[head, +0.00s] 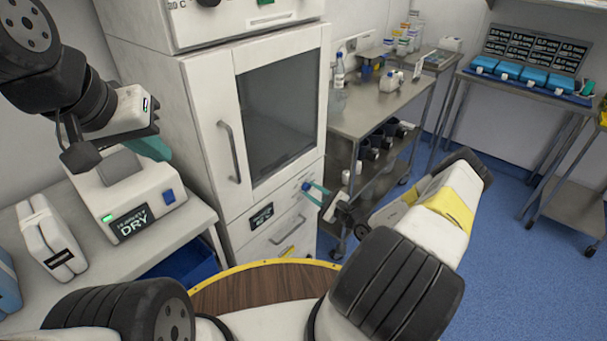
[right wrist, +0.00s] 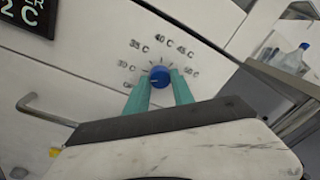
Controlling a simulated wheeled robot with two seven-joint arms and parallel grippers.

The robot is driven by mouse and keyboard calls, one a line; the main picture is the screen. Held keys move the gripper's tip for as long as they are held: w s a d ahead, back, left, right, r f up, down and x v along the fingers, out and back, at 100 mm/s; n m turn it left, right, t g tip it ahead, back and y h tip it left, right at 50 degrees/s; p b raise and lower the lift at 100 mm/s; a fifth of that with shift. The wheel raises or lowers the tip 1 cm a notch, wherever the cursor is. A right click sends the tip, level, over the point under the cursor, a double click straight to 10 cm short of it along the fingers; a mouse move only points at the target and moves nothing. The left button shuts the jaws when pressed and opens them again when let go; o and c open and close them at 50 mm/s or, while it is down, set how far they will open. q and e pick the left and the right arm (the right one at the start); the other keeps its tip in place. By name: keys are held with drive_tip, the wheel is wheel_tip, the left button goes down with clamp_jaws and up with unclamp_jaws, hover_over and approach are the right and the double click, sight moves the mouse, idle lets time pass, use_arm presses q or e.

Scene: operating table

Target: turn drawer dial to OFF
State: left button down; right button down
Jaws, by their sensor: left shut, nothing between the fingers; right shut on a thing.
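The blue drawer dial (right wrist: 160,77) sits on the white drawer front, ringed by printed marks that read about 30 C to 50 C. A lower-left label beside the left finger is partly hidden and reads only as "O". My right gripper (right wrist: 164,88) is shut on the dial, one teal finger on each side. I cannot clearly tell which mark the dial points to. In the head view the dial (head: 306,187) is small, at the tips of my right gripper (head: 317,193). My left gripper (head: 152,148) is shut and empty above the left counter.
The drawer (head: 251,241) has a bar handle (head: 288,230) and a dark display (head: 262,216). Above it is a cabinet door with a vertical handle (head: 229,152). A white device reading DRY (head: 130,222) stands below my left gripper. A steel cart (head: 372,112) stands to the right.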

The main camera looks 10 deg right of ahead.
drive_tip(key=shift+f+n, duration=0.15)
drive_tip(key=shift+n, duration=1.85)
drive_tip(key=c, duration=1.1)
unclamp_jaws()
drive_tip(key=shift+v, duration=3.9)
